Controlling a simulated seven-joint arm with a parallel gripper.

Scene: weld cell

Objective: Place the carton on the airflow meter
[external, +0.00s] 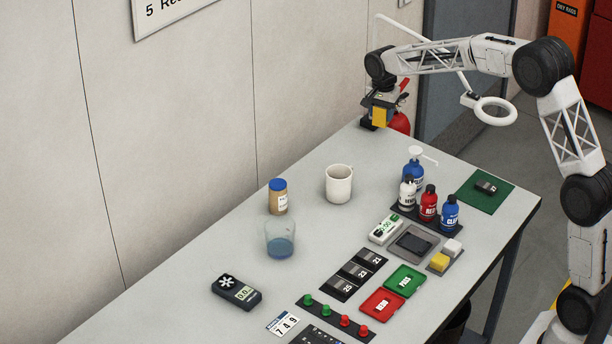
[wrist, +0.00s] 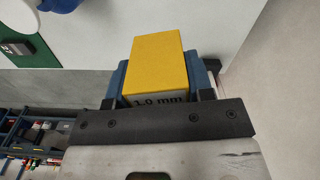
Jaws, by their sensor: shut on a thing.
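The carton is a yellow box (external: 380,117) with a "1.0 mm" label, which shows large in the wrist view (wrist: 158,62). My gripper (external: 381,108) is shut on it, with a jaw (wrist: 116,82) on each side. It holds the carton at the far back end of the table, by the wall. The airflow meter (external: 237,292) is a dark handheld device with a white fan symbol and a small display. It lies flat at the front left of the table, far from my gripper. It is not in the wrist view.
A brown jar (external: 278,200), a clear beaker (external: 280,240) with blue liquid and a white mug (external: 339,184) stand between my gripper and the meter. Several bottles (external: 428,205) stand to the right. A red extinguisher (external: 400,122) is behind my gripper. The table's left side is mostly clear.

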